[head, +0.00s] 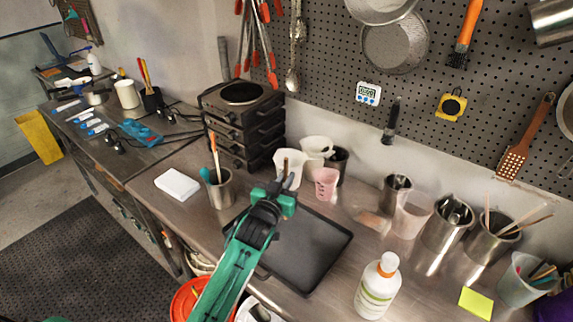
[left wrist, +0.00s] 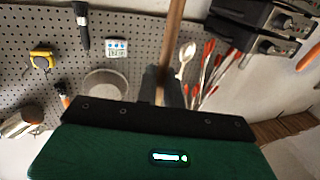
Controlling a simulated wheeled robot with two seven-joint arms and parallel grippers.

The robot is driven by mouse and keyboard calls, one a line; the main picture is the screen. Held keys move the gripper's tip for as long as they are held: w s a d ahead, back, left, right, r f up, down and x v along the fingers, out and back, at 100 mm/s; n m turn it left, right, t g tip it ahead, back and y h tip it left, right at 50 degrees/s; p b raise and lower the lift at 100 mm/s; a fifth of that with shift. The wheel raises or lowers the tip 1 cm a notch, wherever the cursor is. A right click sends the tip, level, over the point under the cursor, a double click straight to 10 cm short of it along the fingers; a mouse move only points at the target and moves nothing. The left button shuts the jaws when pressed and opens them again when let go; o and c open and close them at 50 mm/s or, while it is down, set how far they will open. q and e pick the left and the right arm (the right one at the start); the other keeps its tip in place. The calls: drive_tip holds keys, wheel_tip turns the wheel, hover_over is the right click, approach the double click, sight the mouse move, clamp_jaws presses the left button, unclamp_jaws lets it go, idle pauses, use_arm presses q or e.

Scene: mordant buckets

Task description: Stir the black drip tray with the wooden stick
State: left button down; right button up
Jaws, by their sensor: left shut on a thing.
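The black drip tray (head: 318,255) lies flat on the metal counter, its left part hidden behind my left arm. My left gripper (head: 285,178) is above the tray's back left part. In the left wrist view, a wooden stick (left wrist: 173,40) stands between its fingers (left wrist: 163,88), and the gripper is shut on it. In the head view I cannot make out the held stick clearly, nor whether it touches the tray. My right gripper is not in view.
A white bottle (head: 378,285) stands right of the tray. Steel cans (head: 447,225), one with more wooden sticks (head: 510,225), stand farther right. Behind the tray are a pink beaker (head: 326,184) and white jugs (head: 290,167). A steel cup (head: 221,188) stands to the left.

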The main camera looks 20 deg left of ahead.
use_arm(q)
drive_tip(key=f+b, duration=0.2)
drive_tip(key=f, duration=0.1)
drive_tip(key=f+b, duration=0.3)
drive_tip(key=shift+s+d+f, duration=0.15)
drive_tip(key=shift+d+f, duration=0.05)
drive_tip(key=shift+f+b, duration=0.8)
drive_tip(key=shift+f, duration=0.75)
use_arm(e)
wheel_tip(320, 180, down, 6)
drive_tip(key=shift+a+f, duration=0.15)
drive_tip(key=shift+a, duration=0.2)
